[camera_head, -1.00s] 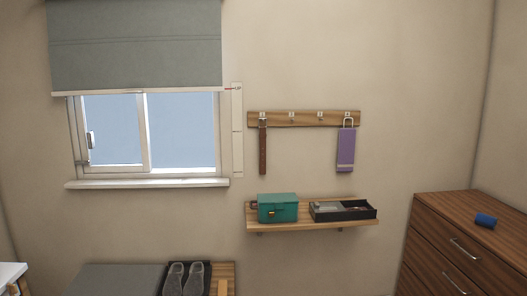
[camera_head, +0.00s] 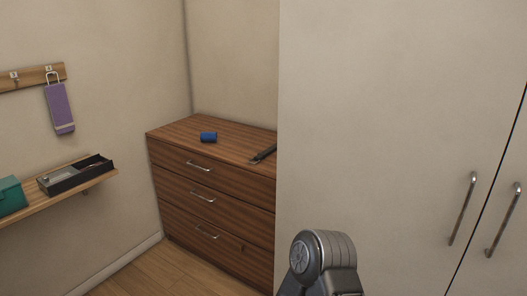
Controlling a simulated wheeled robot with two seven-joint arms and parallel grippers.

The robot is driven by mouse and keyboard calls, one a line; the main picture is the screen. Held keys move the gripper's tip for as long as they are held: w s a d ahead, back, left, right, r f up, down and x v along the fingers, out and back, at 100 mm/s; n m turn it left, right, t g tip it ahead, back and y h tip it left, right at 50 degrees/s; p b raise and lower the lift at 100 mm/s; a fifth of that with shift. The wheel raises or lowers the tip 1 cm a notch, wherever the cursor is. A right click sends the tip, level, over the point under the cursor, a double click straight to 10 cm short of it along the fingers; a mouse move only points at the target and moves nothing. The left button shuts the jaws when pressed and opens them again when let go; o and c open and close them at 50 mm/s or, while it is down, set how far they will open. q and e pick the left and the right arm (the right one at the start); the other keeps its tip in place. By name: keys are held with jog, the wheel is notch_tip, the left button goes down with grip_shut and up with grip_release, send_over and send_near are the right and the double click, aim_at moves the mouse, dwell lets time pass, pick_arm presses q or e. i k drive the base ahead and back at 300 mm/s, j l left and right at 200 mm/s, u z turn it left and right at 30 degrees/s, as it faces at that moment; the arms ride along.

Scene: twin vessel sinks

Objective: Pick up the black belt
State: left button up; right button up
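A dark, narrow item (camera_head: 263,154) lies on top of the wooden dresser (camera_head: 180,131), at its right end, partly cut off by the white cabinet edge. It may be the black belt, but it is too small and too hidden to tell. No other black belt shows. A grey rounded link of one of my arms shows at the bottom centre. Neither gripper is in view.
A blue roll (camera_head: 208,137) lies on the dresser. A tall white cabinet (camera_head: 380,130) with two bar handles fills the right side.

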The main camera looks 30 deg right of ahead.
aim_at(262, 156)
jog(key=i+j+z, duration=0.35)
jog(key=i, duration=0.7)
jog(key=i+j+z, duration=0.35)
jog(key=i+j, duration=0.4)
jog(key=i, duration=0.25)
jog(key=i+j+z, duration=0.35)
jog(key=i+j, duration=0.5)
jog(key=j, duration=0.1)
